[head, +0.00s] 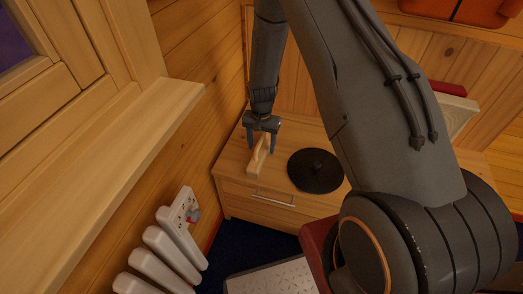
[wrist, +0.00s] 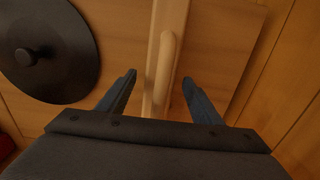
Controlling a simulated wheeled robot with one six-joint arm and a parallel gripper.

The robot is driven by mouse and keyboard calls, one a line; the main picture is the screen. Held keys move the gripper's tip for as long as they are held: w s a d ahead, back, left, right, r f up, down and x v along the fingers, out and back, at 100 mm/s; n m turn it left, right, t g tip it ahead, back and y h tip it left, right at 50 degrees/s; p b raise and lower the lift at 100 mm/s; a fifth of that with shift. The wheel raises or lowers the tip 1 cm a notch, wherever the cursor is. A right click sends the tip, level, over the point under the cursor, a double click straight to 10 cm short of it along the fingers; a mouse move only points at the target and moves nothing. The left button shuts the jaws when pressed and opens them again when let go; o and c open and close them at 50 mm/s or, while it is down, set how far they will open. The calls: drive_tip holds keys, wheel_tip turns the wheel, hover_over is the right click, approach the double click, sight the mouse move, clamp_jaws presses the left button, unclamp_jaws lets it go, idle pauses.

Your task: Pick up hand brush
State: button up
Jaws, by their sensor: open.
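A wooden hand brush (head: 257,158) lies on top of a low wooden cabinet (head: 228,171), near its left end. Its pale wooden handle (wrist: 165,62) also shows in the wrist view, running up the picture. My gripper (head: 262,139) is above the brush, pointing down, with a finger on either side of the handle in the picture. In the wrist view my gripper (wrist: 159,83) is open, with space between each finger and the brush. I cannot tell how far the fingertips are above the cabinet top. The brush's bristles are not visible.
A round black lid with a knob (head: 316,171) lies on the cabinet right of the brush. A wooden wall and window sill (head: 130,165) rise on the left. A white radiator (head: 172,247) stands below the sill. A drawer handle (head: 271,198) is on the cabinet front.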

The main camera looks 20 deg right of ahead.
wheel_tip(320, 180, down, 2)
drive_tip(key=shift+f, duration=0.1)
drive_tip(key=c, duration=1.1)
drive_tip(key=shift+c, duration=0.2)
drive_tip(key=shift+r, duration=0.2)
wheel_tip(320, 180, up, 10)
drive_tip(key=shift+f, duration=0.1)
